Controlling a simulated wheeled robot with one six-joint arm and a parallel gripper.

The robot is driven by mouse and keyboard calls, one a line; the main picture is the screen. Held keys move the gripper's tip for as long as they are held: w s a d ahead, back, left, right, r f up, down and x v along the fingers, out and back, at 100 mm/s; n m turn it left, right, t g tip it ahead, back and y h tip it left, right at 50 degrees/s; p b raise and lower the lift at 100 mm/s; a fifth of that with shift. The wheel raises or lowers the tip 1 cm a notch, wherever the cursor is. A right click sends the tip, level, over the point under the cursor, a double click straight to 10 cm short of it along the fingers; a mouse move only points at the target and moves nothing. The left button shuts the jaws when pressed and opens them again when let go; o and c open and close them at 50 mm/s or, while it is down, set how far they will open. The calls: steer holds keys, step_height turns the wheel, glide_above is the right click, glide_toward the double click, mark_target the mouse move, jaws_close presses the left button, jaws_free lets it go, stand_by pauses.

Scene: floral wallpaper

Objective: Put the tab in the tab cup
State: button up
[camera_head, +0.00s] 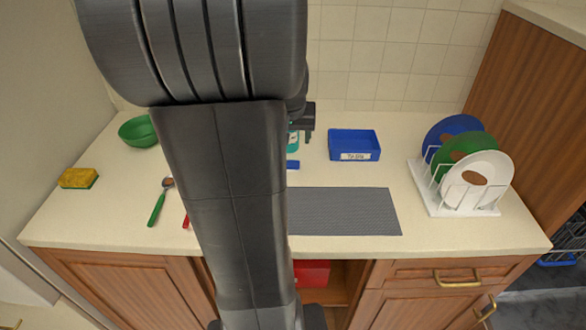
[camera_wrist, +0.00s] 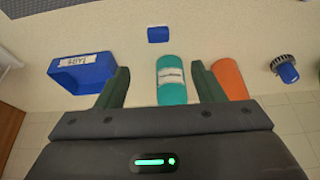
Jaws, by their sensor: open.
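A small blue block, which looks like the tab (camera_wrist: 158,34), lies on the counter. In the head view the tab (camera_head: 293,165) shows only partly beside my arm. A blue open-topped box with a white label, likely the tab cup (camera_head: 367,155), stands on the counter right of my gripper (camera_head: 308,134); the label is too small to read surely. In the wrist view the tab cup (camera_wrist: 83,79) is left of the fingers. My gripper (camera_wrist: 160,76) is open, with the tab ahead of its fingertips. A teal bottle (camera_wrist: 171,83) shows between the fingers; contact cannot be told.
An orange item (camera_wrist: 230,80) and a brush with a blue handle (camera_wrist: 288,73) are to the right in the wrist view. A grey mat (camera_head: 345,212), a plate rack (camera_head: 456,205), a green bowl (camera_head: 138,131), a sponge (camera_head: 79,178) and a green-handled utensil (camera_head: 156,210) are on the counter.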

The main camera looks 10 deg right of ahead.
steer(key=x, duration=0.8)
steer(key=shift+p+x, duration=0.45)
steer(key=shift+x, duration=2.3)
steer(key=shift+s+d, duration=0.1)
steer(key=shift+d, duration=0.1)
steer(key=shift+c, duration=0.4)
steer(key=c, duration=1.1)
steer(key=shift+o, duration=0.2)
steer(key=shift+r, duration=0.1)
step_height(320, 180, up, 10)
